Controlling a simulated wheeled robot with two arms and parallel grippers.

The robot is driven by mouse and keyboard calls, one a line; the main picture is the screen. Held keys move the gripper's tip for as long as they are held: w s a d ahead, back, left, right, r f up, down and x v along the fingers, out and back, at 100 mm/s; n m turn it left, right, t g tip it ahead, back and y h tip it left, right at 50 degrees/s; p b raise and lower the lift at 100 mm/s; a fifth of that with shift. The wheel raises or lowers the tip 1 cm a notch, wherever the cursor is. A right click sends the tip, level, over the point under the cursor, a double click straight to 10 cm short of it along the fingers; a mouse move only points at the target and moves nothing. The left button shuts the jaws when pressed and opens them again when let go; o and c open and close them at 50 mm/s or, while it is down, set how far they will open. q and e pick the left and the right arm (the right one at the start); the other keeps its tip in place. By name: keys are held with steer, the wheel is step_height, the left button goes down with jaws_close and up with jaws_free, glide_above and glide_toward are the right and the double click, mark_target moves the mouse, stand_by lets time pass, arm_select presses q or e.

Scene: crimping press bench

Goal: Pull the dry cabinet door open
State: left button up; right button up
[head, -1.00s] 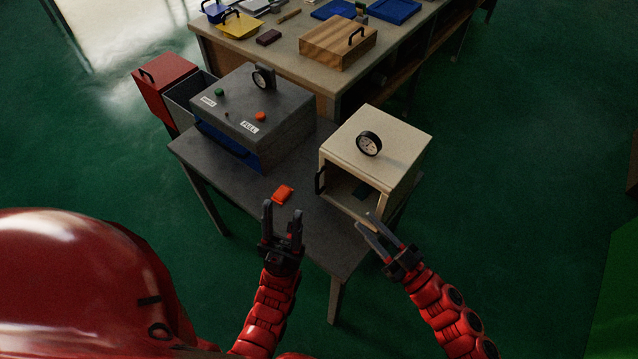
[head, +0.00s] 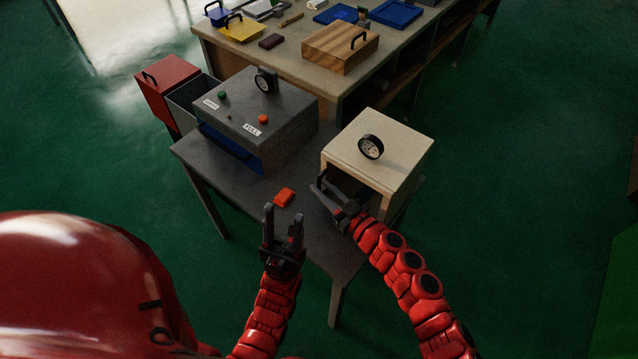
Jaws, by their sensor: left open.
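The dry cabinet (head: 398,150) is a cream box with a round gauge (head: 371,147) on top, at the right end of the grey side table. Its front shows a dark opening, partly covered by my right gripper. A black handle (head: 322,182) stands at the cabinet's front left edge. My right gripper (head: 322,194) is in front of the opening, its fingertips pointing left, close to the handle. I cannot tell whether it touches the handle or how far its jaws are apart. My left gripper (head: 283,213) is open and empty, over the table's front edge.
An orange-red item (head: 285,197) lies on the side table (head: 310,228) just beyond my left gripper. A dark grey press box (head: 240,108) stands left of the cabinet. A red bin (head: 165,92) stands farther left. A long bench (head: 290,60) with trays and a wooden box is behind.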

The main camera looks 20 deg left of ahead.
steer(key=shift+x, duration=0.95)
jaws_close()
stand_by(0.8)
